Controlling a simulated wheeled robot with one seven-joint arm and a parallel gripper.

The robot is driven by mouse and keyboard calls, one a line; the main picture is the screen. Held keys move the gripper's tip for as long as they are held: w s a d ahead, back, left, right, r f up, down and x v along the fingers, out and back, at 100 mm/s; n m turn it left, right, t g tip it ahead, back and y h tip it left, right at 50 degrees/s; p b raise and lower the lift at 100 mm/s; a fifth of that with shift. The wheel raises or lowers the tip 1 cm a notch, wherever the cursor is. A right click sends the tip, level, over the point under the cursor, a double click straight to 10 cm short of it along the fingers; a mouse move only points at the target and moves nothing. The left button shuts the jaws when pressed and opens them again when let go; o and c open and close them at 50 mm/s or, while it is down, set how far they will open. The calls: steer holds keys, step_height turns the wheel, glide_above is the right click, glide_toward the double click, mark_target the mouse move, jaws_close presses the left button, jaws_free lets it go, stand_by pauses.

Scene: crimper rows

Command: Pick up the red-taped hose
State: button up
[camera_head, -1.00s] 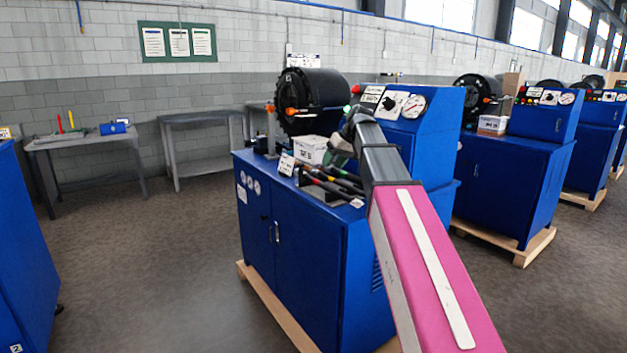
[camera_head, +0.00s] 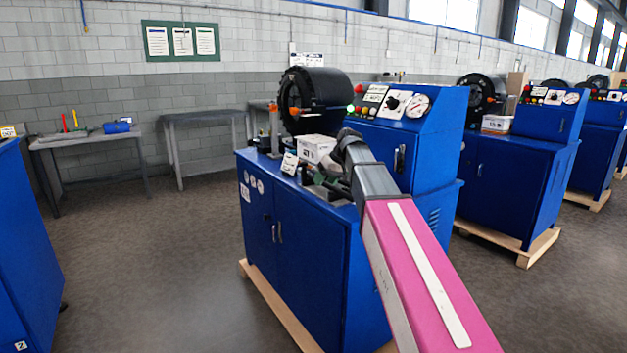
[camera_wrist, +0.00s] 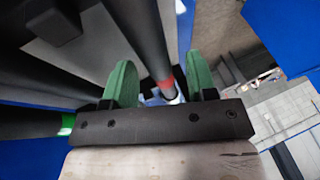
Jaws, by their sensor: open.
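The red-taped hose (camera_wrist: 150,42) is a dark hose with a red band near its metal end. In the wrist view it runs down from the top and passes between the two green fingers of my gripper (camera_wrist: 161,75). The fingers stand apart, with a gap on either side of the hose. I cannot tell how deep it sits between them. In the head view my gripper (camera_head: 324,187) is low over the top of the blue cabinet (camera_head: 300,236), and my arm hides most of the hoses there.
A green-taped hose (camera_wrist: 35,124) lies at the left in the wrist view, with another dark hose close by. In the head view a white box (camera_head: 317,147) and a black crimper head (camera_head: 314,98) stand behind. The blue control panel (camera_head: 408,112) rises at the right.

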jaws_close()
